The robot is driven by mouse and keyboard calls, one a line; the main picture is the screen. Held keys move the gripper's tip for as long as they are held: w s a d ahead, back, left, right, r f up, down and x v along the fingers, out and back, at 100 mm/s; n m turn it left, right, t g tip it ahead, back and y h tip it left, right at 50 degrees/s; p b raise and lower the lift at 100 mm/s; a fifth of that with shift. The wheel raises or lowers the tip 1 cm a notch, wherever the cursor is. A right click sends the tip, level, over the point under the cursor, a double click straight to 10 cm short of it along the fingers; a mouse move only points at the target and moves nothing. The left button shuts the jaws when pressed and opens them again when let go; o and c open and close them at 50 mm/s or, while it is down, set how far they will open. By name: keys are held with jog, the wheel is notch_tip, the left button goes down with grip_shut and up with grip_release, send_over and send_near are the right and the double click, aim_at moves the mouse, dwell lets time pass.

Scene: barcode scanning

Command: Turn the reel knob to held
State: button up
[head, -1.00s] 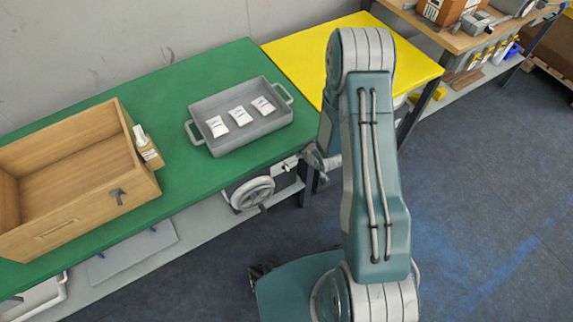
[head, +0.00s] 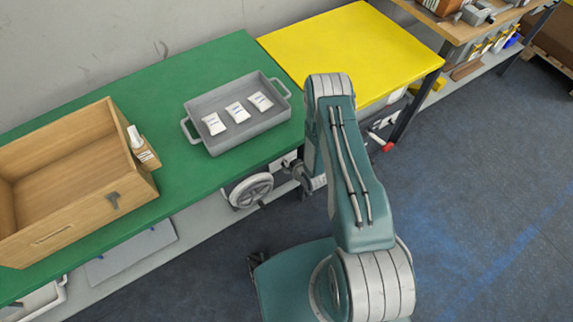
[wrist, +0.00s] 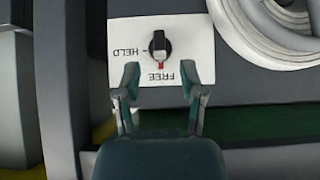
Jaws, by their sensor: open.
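The reel knob (wrist: 159,44) is a small black knob on a white label plate (wrist: 190,30) in the wrist view. Its red pointer mark faces the word FREE, and the word HELD stands to the left. The lettering appears upside down. My gripper (wrist: 160,85) is open, its two fingers apart at the plate's lower edge, with the knob just beyond and between them in the picture. I cannot tell the remaining depth. In the head view the reel (head: 251,190) hangs under the green table, and my arm partly hides the plate beside it.
A pale coiled hose (wrist: 275,30) lies right of the plate in the wrist view. In the head view, a grey tray (head: 238,135) with white packets and a wooden box (head: 60,180) stand on the green table (head: 190,80). A yellow table (head: 345,45) adjoins it. Floor at right is clear.

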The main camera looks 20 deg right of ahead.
aim_at(287, 165)
jog(key=shift+x, duration=1.95)
grip_shut()
jog(key=shift+w+d+f+m+g+y, duration=0.1)
jog(key=shift+d+f+m+y, duration=0.1)
jog(key=shift+m+y, duration=1.65)
jog(key=shift+d+f+m+g+y, duration=0.15)
jog(key=shift+m+y, duration=1)
jog(key=shift+y, duration=1.35)
jog(key=shift+w+d+f+m+g+y, duration=0.1)
jog(key=shift+d+f+m+y, duration=0.2)
jog(key=shift+m+y, duration=1.55)
jog(key=shift+n+y, duration=0.25)
jog(key=shift+y, duration=0.15)
